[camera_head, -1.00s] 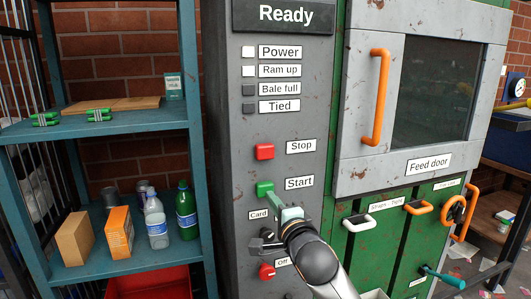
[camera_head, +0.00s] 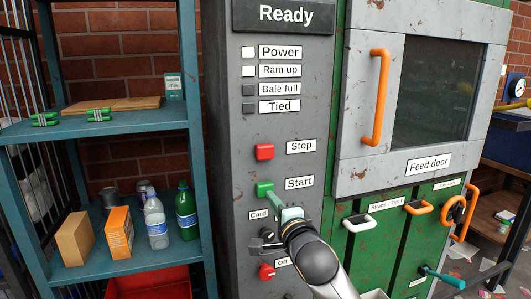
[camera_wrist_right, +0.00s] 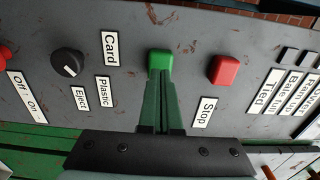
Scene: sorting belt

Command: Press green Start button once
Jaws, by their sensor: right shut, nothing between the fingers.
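The green Start button (camera_head: 264,189) is on the grey control panel (camera_head: 232,150), left of the "Start" label (camera_head: 299,183). My right gripper (camera_head: 274,197) is shut and empty, with its tips right at the lower edge of the button. In the right wrist view the green button (camera_wrist_right: 159,62) shows just past the shut fingertips (camera_wrist_right: 160,76). I cannot tell whether the tips touch it. The display (camera_head: 283,14) reads "Ready", and the Power and Ram up lamps look white. My left gripper is not in view.
The red Stop button (camera_head: 265,152) is just above the green one. A dark Card/Plastic knob (camera_wrist_right: 67,63) and a red Off/On switch (camera_head: 267,272) are below. A blue shelf (camera_head: 120,122) with bottles and boxes stands at the left. The feed door (camera_head: 432,90) is at the right.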

